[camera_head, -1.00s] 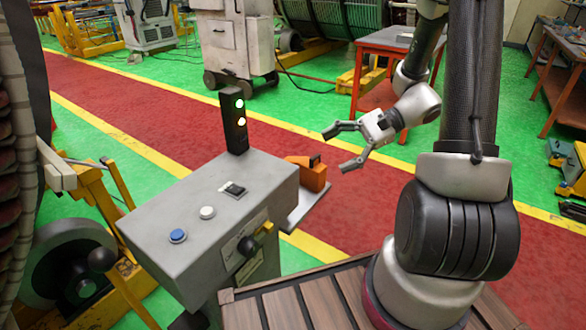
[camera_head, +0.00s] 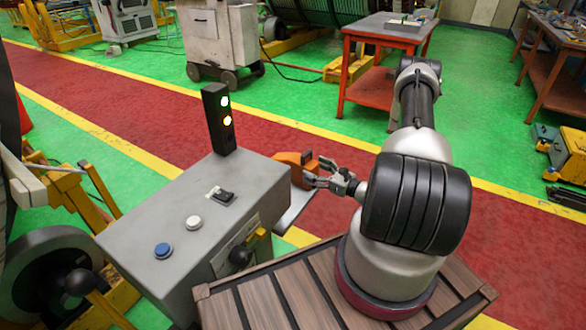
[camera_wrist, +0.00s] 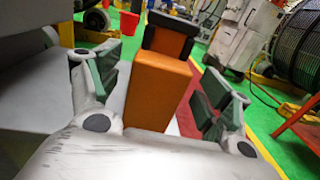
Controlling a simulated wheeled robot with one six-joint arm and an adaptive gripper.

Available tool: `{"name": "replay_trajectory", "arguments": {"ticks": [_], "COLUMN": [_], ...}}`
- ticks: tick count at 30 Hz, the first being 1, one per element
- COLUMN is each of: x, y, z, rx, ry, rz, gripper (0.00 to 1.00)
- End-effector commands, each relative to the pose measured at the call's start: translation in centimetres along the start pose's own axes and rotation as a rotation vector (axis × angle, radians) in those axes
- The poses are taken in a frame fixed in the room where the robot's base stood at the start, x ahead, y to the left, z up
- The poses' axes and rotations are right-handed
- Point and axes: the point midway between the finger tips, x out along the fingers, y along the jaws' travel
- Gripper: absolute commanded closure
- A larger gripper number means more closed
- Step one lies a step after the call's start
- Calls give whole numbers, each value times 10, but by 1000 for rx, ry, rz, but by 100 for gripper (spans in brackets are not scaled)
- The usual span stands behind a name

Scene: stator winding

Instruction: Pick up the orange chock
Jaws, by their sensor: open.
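The orange chock (camera_head: 296,169) sits on a light grey plate (camera_head: 292,212) beside the grey control box in the head view. In the wrist view the orange chock (camera_wrist: 158,92) stands between my two fingers, with a dark U-shaped part at its far end. My gripper (camera_head: 314,173) is open, with its fingertips at the chock's right side. In the wrist view my gripper (camera_wrist: 160,95) has one green-padded finger on each side of the chock, with gaps visible. The chock's left part is partly hidden by the control box in the head view.
The grey control box (camera_head: 190,240) with a signal lamp post (camera_head: 219,120), buttons and a lever stands close to the chock's left. The red walkway behind is clear.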

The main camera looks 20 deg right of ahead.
Motion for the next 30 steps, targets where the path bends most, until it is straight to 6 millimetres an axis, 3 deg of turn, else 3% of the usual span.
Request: {"name": "replay_trajectory", "arguments": {"ticks": [10, 19, 27, 30], "x": [51, 57, 56, 56], "y": [1, 0, 1, 1], "z": [2, 2, 3, 3], "rx": [-1, -1, 0, 0], "ry": [0, 1, 1, 1], "rz": [4, 2, 2, 3], "gripper": [21, 21, 70, 70]}}
